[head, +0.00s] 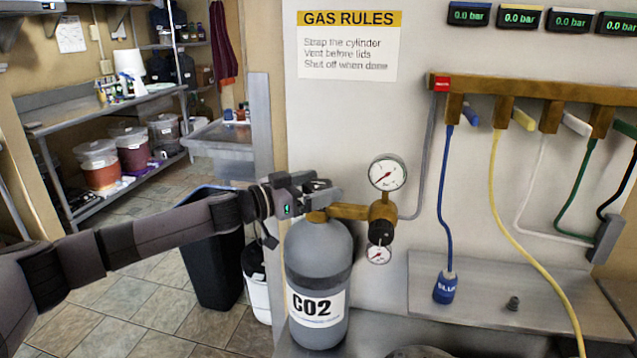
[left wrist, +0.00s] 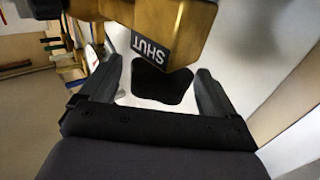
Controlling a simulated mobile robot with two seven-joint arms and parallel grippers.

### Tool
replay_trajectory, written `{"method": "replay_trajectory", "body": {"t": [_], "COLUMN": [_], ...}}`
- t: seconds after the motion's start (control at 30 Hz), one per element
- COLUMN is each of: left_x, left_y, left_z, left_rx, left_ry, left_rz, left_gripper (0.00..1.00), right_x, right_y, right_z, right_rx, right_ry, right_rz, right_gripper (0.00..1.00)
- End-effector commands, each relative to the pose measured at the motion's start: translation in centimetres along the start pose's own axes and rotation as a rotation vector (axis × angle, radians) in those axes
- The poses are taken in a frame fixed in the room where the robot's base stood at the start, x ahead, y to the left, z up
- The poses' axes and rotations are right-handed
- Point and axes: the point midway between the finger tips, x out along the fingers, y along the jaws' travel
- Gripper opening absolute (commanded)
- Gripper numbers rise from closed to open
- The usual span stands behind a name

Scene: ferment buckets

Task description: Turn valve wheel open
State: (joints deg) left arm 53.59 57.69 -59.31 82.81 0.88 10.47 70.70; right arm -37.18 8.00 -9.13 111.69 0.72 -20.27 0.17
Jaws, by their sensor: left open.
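The grey CO2 cylinder (head: 318,255) stands upright below the wall sign, with a brass valve (head: 350,211) on top. My left gripper (head: 318,189) is at the cylinder top, coming in from the left. In the left wrist view the open fingers (left wrist: 158,78) stand either side of a black, rounded, lobed valve wheel (left wrist: 162,84), with a gap visible on both sides. The brass valve body (left wrist: 165,30) above it bears a label reading SHUT. In the head view the gripper mostly hides the wheel. My right gripper is not in view.
A regulator with an upper gauge (head: 388,172) and a lower gauge (head: 378,254) sits right of the valve. A brass manifold (head: 530,88) carries coloured hoses. A dark bin (head: 212,262) stands left of the cylinder, below my arm. Displays read 0.0 bar.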

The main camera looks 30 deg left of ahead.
Motion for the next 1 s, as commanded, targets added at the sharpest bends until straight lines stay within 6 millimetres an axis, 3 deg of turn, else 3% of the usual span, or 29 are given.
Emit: {"method": "replay_trajectory", "body": {"t": [0.37, 0.53, 1.0], "left_x": [0.57, 0.55, 0.54], "left_y": [0.03, 0.03, 0.16], "left_z": [0.0, 0.01, 0.26], "left_rx": [0.002, 0.001, -0.005], "left_ry": [0.0, 0.0, -0.001], "left_rz": [0.0, 0.001, -0.075], "left_gripper": [0.9, 0.39, 0.39], "right_x": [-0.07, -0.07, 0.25], "right_y": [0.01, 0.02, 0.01], "right_z": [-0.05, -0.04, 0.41], "right_rx": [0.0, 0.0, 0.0], "right_ry": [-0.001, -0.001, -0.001], "right_rz": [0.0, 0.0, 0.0], "right_gripper": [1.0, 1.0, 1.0]}}
